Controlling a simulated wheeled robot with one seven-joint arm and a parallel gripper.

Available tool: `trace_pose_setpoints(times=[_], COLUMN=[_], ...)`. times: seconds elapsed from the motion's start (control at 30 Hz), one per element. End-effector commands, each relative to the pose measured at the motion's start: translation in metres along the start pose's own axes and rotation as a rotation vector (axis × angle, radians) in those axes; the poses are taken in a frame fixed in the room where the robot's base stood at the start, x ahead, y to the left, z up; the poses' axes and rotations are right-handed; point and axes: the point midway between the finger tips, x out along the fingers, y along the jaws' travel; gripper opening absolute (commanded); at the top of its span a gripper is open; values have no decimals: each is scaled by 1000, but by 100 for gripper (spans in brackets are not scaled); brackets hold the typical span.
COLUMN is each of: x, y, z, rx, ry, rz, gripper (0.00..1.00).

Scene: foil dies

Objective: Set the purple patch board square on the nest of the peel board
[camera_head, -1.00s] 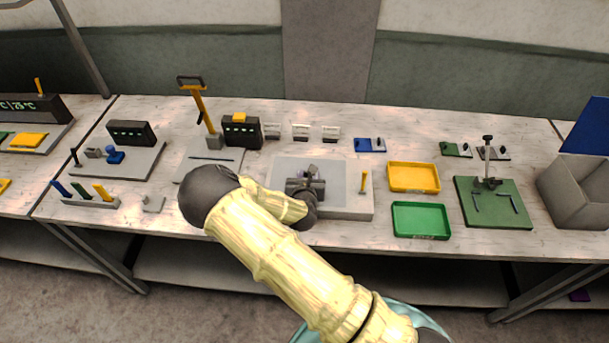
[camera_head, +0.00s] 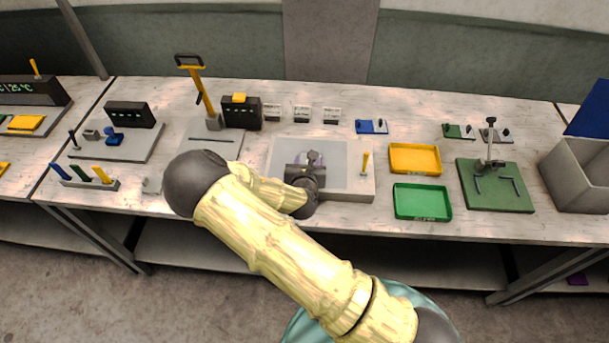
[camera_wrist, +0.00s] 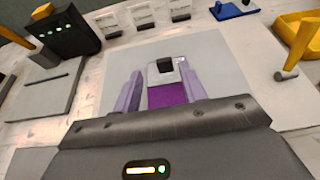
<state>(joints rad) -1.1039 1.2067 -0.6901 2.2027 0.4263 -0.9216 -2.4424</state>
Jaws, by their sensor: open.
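The purple patch board (camera_wrist: 172,94) lies between the two lavender fingers of my gripper (camera_wrist: 160,72) in the wrist view. It carries a pale block and a black block at its far end. My gripper is open, with a finger beside each long edge of the board. The patch board is over the grey panel of a wide pale board (camera_head: 348,190), which looks like the peel board. In the head view my gripper (camera_head: 313,158) hides the patch board. I cannot make out the nest's edges or whether the patch board sits square.
A lever press (camera_head: 207,100) and dark box (camera_head: 242,112) stand behind left.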

Motion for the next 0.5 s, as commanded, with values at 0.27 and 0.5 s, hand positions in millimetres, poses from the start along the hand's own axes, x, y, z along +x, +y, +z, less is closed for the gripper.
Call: trace_pose_setpoints(times=[0.27, 0.5], x=[-54, -84], y=[1, -2], z=[-2, -1], rx=[-1, 1], ry=[1, 1], rz=[1, -4], gripper=[42, 42])
